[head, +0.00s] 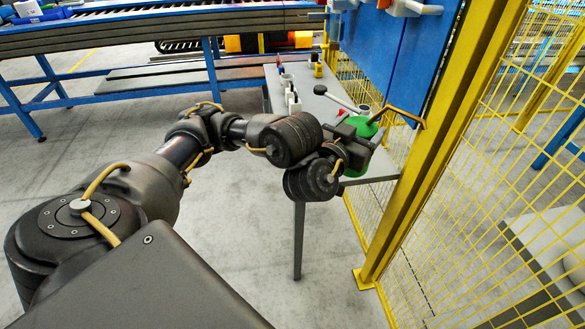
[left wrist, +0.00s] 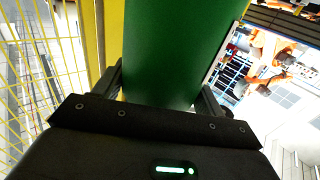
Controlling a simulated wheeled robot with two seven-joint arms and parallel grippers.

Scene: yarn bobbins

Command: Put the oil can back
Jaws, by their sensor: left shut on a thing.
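The oil can (head: 376,127) is green with a thin brass-coloured spout that points right in the head view. My left gripper (head: 362,137) is shut on it, and the gripper and arm hide part of the can. In the left wrist view the green body of the oil can (left wrist: 170,45) stands between the two fingers of the left gripper (left wrist: 160,92). The can is near the front right end of a grey table (head: 310,101). I cannot tell whether its base touches the table. My right gripper is not in view.
Small white and dark items (head: 290,92) and a long-handled tool (head: 336,97) lie on the table. A yellow post (head: 405,190) and mesh fence (head: 500,170) stand close on the right. A blue panel (head: 380,45) rises behind. A conveyor (head: 150,32) runs across the back left.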

